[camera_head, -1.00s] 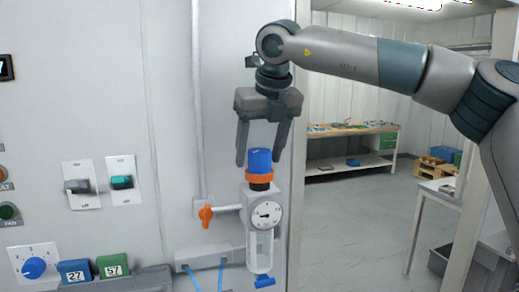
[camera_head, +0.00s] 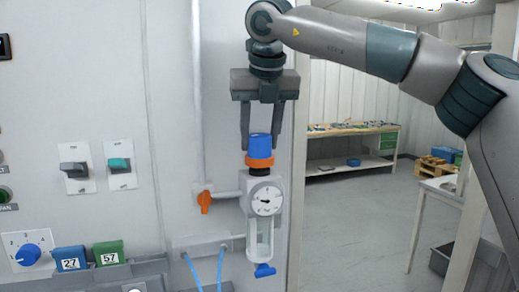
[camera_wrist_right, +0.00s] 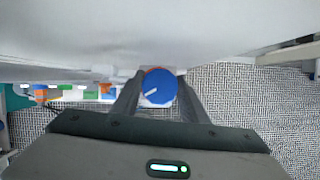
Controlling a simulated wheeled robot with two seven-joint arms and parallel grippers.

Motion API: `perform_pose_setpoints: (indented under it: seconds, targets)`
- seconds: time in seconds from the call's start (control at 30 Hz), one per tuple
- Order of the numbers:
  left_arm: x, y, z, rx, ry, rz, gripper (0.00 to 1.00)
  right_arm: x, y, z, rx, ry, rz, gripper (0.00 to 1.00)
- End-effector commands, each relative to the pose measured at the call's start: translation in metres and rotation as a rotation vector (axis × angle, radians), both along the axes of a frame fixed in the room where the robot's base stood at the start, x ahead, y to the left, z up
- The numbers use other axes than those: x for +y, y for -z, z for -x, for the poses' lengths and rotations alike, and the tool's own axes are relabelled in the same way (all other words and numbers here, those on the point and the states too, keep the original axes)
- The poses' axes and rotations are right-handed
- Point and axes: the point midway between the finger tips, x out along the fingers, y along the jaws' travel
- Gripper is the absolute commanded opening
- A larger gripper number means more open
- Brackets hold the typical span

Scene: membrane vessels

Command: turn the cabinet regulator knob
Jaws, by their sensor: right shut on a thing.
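The regulator's blue knob (camera_head: 259,146) stands upright above an orange ring (camera_head: 259,161), on top of a white round gauge (camera_head: 265,200) with a clear bowl below, on the cabinet front. My right gripper (camera_head: 260,146) comes down from above and is shut on the blue knob, one finger on each side. In the right wrist view the round top of the knob (camera_wrist_right: 158,87) shows a white line, between the two fingers (camera_wrist_right: 157,95). My left gripper is in neither view.
An orange valve lever (camera_head: 204,203) sits left of the regulator. A blue tap (camera_head: 264,271) hangs below its bowl. Left on the panel are two switches (camera_head: 74,169) (camera_head: 119,164), a blue dial (camera_head: 28,255) and blocks marked 27 and 57. A workbench (camera_head: 350,130) stands far behind.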

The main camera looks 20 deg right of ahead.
Motion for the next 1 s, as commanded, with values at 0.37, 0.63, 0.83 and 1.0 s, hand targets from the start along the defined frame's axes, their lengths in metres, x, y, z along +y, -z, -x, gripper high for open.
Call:
perform_pose_setpoints:
  seconds: [0.37,0.63,0.83,1.0]
  targets:
    - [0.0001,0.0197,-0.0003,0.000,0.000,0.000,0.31,0.0003,-0.0006,-0.0001,-0.002,0.126,0.000,0.18]
    - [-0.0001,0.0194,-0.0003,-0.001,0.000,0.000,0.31,0.0002,-0.0006,-0.0001,-0.001,0.125,-0.001,0.59]
    - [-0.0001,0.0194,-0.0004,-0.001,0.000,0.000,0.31,0.0001,-0.0004,0.0000,-0.001,0.125,-0.001,0.59]
    - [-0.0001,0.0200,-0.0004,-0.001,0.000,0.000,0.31,0.0003,-0.0016,0.0004,-0.001,0.125,-0.001,0.59]
